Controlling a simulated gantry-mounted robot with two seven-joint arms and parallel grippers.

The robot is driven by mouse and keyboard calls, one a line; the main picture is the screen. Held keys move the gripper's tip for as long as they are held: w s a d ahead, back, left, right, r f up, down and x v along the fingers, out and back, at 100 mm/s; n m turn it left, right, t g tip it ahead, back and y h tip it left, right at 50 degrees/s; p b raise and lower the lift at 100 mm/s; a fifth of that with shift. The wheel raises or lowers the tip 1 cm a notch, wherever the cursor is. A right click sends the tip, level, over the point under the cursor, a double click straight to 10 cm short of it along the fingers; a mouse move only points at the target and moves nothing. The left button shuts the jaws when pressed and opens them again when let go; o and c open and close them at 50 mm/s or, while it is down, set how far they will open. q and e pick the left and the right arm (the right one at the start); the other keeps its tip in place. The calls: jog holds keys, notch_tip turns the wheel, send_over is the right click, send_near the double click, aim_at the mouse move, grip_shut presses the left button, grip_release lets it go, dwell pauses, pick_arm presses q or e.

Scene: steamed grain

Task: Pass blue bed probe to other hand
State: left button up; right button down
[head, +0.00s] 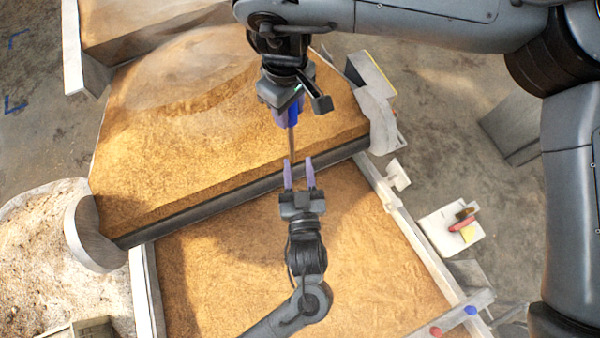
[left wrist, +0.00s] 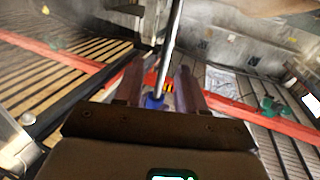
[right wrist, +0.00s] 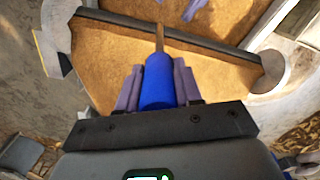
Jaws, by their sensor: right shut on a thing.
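The blue bed probe (head: 292,117) has a blue handle and a thin metal shaft. My right gripper (head: 288,108) is shut on the handle above the grain. In the right wrist view the blue handle (right wrist: 158,82) sits between its two purple fingers, with the shaft pointing away. My left gripper (head: 299,164) is open, its purple fingers pointing toward the probe's shaft end. In the left wrist view a grey shaft (left wrist: 170,45) shows across the gap between the open fingers, with a blue part low in the gap. I cannot tell whether the shaft touches a finger.
A grain bed (head: 180,150) with steam lies behind a dark divider bar (head: 240,195), and a second grain bed (head: 215,270) lies in front. A white tray with small coloured items (head: 440,232) stands at the right. Pale rounded end pieces flank the bar.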

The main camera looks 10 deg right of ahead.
aim_at(291, 135)
pick_arm(q)
jog(key=w, duration=0.7)
jog(key=shift+w+d, duration=0.2)
jog(key=shift+w, duration=0.1)
grip_shut()
pick_arm(e)
jog(key=c, duration=1.9)
grip_release()
jog(key=shift+a, duration=0.1)
jog(key=o, duration=1.2)
jog(key=shift+o, duration=0.2)
